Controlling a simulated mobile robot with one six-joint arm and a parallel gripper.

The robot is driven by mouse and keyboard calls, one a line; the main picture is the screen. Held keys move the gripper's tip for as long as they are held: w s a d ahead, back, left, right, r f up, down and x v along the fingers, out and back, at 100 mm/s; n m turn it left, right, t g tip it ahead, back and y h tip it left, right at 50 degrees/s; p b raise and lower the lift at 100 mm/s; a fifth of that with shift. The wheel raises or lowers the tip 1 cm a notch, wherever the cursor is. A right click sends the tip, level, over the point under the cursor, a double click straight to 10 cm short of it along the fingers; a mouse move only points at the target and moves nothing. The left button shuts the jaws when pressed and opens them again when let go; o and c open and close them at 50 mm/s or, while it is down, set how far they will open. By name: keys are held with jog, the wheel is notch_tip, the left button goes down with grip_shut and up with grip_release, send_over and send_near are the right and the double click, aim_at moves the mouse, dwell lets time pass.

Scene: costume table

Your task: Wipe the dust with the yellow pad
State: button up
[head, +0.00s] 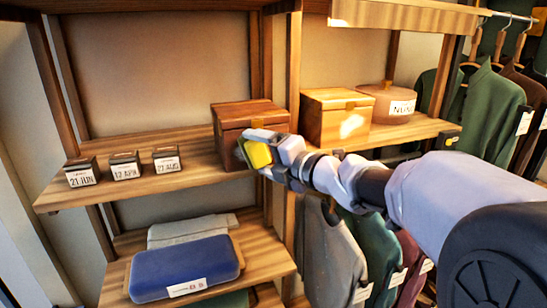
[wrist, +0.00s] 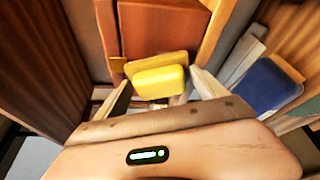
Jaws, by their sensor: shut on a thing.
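The yellow pad (head: 257,155) is held in my gripper (head: 272,152), in front of the reddish-brown wooden box (head: 240,117) on the upper shelf. In the wrist view the pad (wrist: 160,81) sits between my two fingers (wrist: 162,92), with the box (wrist: 165,32) beyond it. I cannot tell whether the pad touches the box. No dust can be made out for certain. A bright patch (head: 352,125) shows on the front of the lighter wooden box (head: 320,117); I cannot tell whether it is dust or light.
Three small dated blocks (head: 125,166) stand on the upper shelf (head: 190,178), left of the box. A round labelled box (head: 388,104) stands at right. A blue case (head: 185,266) lies on the lower shelf. Clothes (head: 490,110) hang at right. A wooden post (head: 292,75) rises beside my gripper.

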jog(key=shift+s+a+b, duration=0.25)
jog(key=shift+a+b, duration=0.05)
jog(key=shift+a, duration=0.5)
jog(key=shift+s+a+b, duration=0.2)
jog(key=shift+a+b, duration=0.05)
jog(key=shift+a, duration=0.6)
jog(key=shift+s+a+b, duration=0.25)
jog(key=shift+a+b, duration=0.05)
jog(key=shift+a, duration=0.5)
jog(key=shift+s+d+b, duration=0.15)
jog(key=shift+s+d, duration=0.1)
jog(key=shift+s, duration=0.65)
jog(key=shift+s+d+b, duration=0.2)
jog(key=shift+s+d, duration=0.1)
jog(key=shift+s, duration=0.6)
jog(key=shift+s+d+b, duration=0.15)
jog(key=shift+s+d, duration=0.1)
jog(key=shift+s, duration=0.65)
jog(key=s, duration=0.1)
jog(key=s+d, duration=0.1)
jog(key=s, duration=0.1)
send_near(230, 153)
jog(key=shift+s+a+x, duration=0.1)
jog(key=shift+a+x, duration=0.05)
jog(key=shift+x, duration=0.9)
jog(key=shift+s+a+x, duration=0.1)
jog(key=shift+s+x, duration=0.05)
jog(key=shift+x, duration=0.9)
